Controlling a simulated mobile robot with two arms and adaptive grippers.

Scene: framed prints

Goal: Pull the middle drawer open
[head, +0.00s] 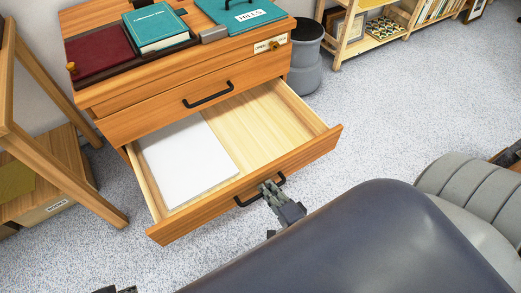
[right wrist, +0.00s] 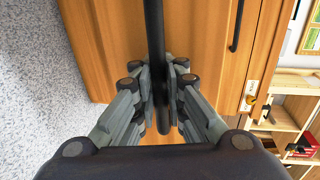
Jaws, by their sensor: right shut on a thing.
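The wooden chest (head: 115,88) stands at the upper left in the head view. A drawer (head: 315,150) below a closed drawer front (head: 150,115) is pulled well out. Pale papers or a white board (head: 187,160) lie in its left part; its right part is bare. What is under it is hidden. My right gripper (head: 270,190) is shut on its black handle (head: 240,202). In the right wrist view, the fingers (right wrist: 163,95) close around the handle bar (right wrist: 155,30) from both sides. My left gripper does not show clearly.
Books (head: 160,27) and a teal folder (head: 241,10) lie on the chest. A grey bin (head: 304,75) stands to its right, near a low shelf (head: 375,38). A wooden stand (head: 60,170) is close on the left. The carpet (head: 400,110) to the right is clear.

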